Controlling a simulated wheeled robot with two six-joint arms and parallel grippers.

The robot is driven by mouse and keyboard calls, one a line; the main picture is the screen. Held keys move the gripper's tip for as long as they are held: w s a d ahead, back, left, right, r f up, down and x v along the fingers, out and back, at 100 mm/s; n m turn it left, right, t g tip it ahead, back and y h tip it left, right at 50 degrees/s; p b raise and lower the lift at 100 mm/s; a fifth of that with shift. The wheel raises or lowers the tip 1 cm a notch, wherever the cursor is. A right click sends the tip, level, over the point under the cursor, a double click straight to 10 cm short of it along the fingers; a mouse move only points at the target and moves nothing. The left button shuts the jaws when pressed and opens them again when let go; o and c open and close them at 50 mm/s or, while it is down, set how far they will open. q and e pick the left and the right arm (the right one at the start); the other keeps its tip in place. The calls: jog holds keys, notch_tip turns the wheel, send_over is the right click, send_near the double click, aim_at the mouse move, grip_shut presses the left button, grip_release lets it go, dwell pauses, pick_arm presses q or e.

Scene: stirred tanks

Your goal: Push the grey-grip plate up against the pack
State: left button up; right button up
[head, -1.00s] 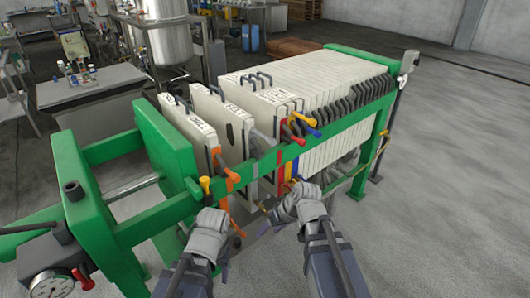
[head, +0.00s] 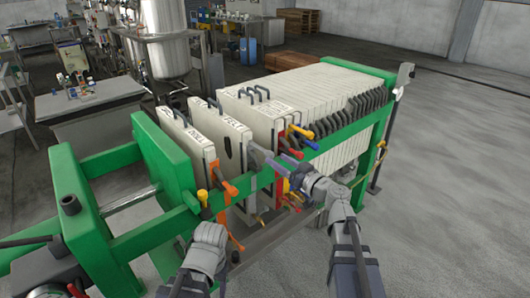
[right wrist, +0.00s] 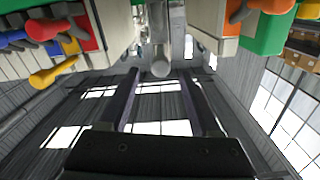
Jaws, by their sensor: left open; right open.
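The grey-grip plate (head: 232,134) hangs upright in the press, apart from both the orange-grip plate (head: 190,143) on its left and the pack (head: 315,90) on its right. Its grey grip (head: 261,158) points out over the near green rail. My right gripper (head: 284,168) is at this grip. In the right wrist view, the open dark fingers (right wrist: 163,98) stand either side of the rounded end of the grey grip (right wrist: 160,67), with nothing clamped. My left gripper (head: 212,236) is left of the right one, below the near rail and empty; its fingertips are hard to make out.
The near green rail (head: 335,140) runs along the plates. Red, blue and yellow grips (head: 298,140) stick out at the pack's near end, close right of my right gripper. An orange grip (head: 225,187) sticks out on the left. The floor (head: 450,190) at right is clear.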

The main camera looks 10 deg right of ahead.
aim_at(265, 151)
jog(key=x, duration=0.7)
jog(key=shift+w+a, duration=0.1)
jog(key=shift+w, duration=0.05)
grip_shut()
dwell(0.4)
dwell(0.9)
